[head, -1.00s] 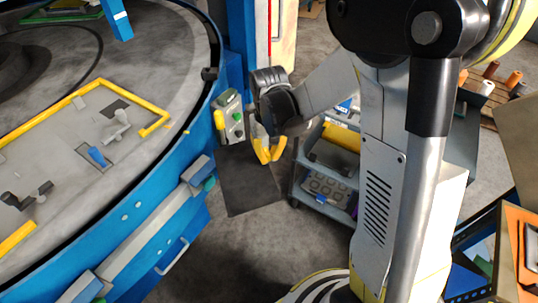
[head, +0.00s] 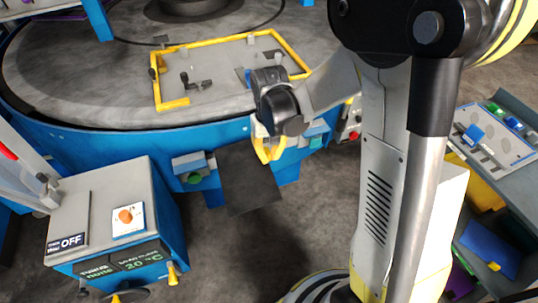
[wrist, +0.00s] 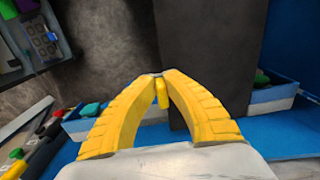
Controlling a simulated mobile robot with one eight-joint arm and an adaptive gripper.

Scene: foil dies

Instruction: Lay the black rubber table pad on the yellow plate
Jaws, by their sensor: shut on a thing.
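The black rubber pad (head: 249,182) is a thin, dark square sheet. It hangs from my gripper (head: 268,157), in front of the blue side of the round table. In the wrist view the pad (wrist: 212,50) shows just beyond the yellow fingers of my gripper (wrist: 161,80), which are shut on its edge. The plate with a yellow rim (head: 172,104) lies on the round grey table top, behind and above the gripper in the head view. It carries a small black fitting (head: 196,82). My gripper and wrist hide part of its right side.
The round table (head: 60,85) has a blue side with button boxes (head: 194,168) sticking out. A grey and blue control cabinet (head: 110,225) stands at the lower left. A trolley (head: 490,150) with trays stands at the right. The floor between them is clear.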

